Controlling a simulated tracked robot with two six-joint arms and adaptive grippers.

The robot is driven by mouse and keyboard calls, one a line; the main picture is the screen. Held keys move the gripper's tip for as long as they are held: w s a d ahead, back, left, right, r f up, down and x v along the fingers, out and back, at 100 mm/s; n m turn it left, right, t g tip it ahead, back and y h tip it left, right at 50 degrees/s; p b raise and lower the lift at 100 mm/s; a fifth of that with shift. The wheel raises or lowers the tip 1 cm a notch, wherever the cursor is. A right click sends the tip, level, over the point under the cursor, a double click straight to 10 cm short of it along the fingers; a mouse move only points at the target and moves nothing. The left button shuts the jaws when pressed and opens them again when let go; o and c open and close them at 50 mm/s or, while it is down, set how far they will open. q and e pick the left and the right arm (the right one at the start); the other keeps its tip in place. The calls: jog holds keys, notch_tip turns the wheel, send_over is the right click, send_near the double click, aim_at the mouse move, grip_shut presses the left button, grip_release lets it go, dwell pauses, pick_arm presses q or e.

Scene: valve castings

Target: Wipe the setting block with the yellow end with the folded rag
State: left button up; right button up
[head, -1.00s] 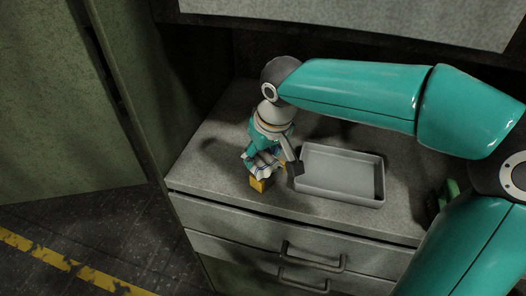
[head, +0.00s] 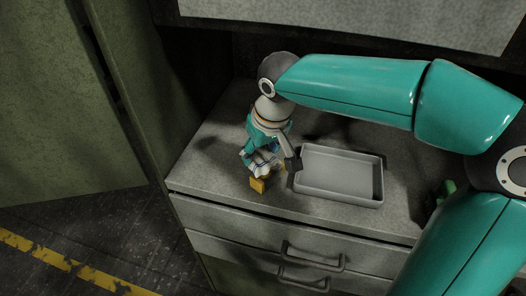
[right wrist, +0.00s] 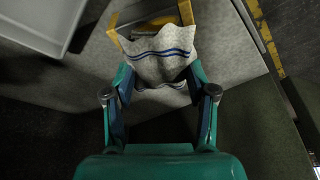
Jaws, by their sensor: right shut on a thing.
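My right gripper (head: 267,158) is shut on the folded rag (head: 262,168), above the front left of the cabinet top. In the right wrist view the rag (right wrist: 160,58) is pale grey with blue stripes and hangs spread between the fingers. The setting block's yellow end (head: 258,185) shows just below the rag in the head view. In the right wrist view yellow parts of the block (right wrist: 186,13) show past the rag's far edge. The rag hides much of the block; it looks to be at or against it, but contact is not clear. My left gripper is out of view.
A grey, empty-looking tray (head: 340,200) stands just right of the gripper on the cabinet top (head: 215,150). A small green thing (head: 446,188) shows at the right, partly hidden by my arm. Drawers with handles (head: 315,256) are below the front edge. The cabinet top left of the gripper is clear.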

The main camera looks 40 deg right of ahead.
aim_at(262, 154)
jog(key=p+v, duration=0.1)
jog(key=v, duration=0.1)
jog(key=shift+r, duration=0.3)
notch_tip(262, 154, up, 2)
jog(key=shift+w+r+p, duration=0.1)
jog(key=shift+w+p, duration=0.1)
jog(key=shift+p, duration=0.8)
jog(key=shift+p+v, duration=0.9)
jog(key=shift+v, duration=0.15)
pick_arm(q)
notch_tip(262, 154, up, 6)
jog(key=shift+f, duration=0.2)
pick_arm(e)
jog(key=shift+w+d, duration=0.1)
jog(key=shift+w, duration=0.15)
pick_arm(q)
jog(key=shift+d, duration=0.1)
